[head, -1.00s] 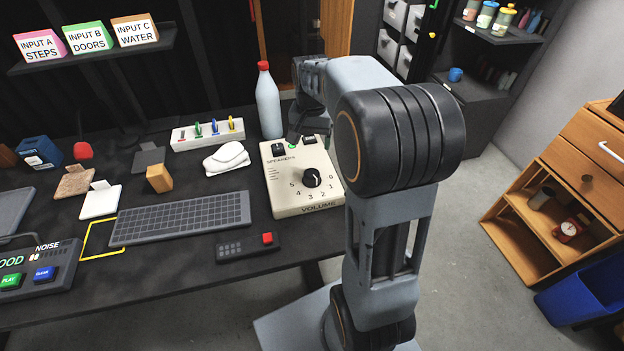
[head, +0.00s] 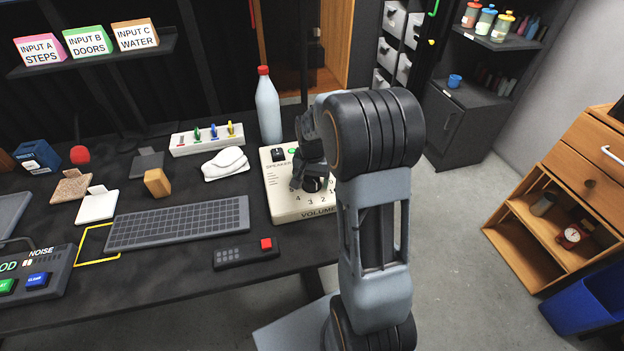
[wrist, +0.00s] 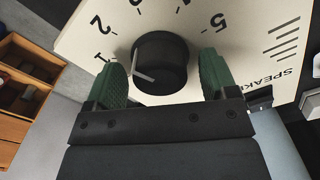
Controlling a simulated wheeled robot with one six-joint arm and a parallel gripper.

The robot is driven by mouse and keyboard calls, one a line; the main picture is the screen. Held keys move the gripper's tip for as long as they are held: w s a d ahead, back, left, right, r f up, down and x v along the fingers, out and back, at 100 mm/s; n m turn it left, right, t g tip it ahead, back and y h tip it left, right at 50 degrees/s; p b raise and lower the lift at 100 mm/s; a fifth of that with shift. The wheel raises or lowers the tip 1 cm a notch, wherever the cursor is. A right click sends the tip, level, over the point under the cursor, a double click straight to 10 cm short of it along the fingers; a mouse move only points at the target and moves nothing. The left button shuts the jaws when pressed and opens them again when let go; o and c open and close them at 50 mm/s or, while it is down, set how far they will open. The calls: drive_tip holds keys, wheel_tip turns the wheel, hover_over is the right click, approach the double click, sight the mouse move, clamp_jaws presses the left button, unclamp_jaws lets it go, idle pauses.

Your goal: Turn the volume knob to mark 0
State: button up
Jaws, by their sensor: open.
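The volume knob (wrist: 165,58) is a round black knob with a white pointer line, on a cream speaker box (head: 284,208). In the wrist view its pointer faces left, roughly toward the 1 side; I cannot tell the exact mark. My gripper (wrist: 162,72) is open, with one green finger on each side of the knob and small gaps visible. In the head view my gripper (head: 302,180) covers most of the knob (head: 313,185).
A white bottle with a red cap (head: 268,108) stands behind the box. A keyboard (head: 178,224) and a small remote with a red button (head: 246,254) lie to the left. A row of colored switches (head: 207,138) is further back. Wooden drawers (head: 575,190) stand far right.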

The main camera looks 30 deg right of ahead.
drive_tip(key=shift+f, duration=0.1)
drive_tip(key=shift+c, duration=0.3)
drive_tip(key=c, duration=0.9)
drive_tip(key=shift+o, duration=0.2)
drive_tip(key=n, duration=0.4)
drive_tip(key=shift+p, duration=0.4)
drive_tip(key=n, duration=0.3)
drive_tip(key=shift+n, duration=0.3)
drive_tip(key=n+p, duration=0.1)
drive_tip(key=n, duration=0.5)
drive_tip(key=shift+n, duration=0.5)
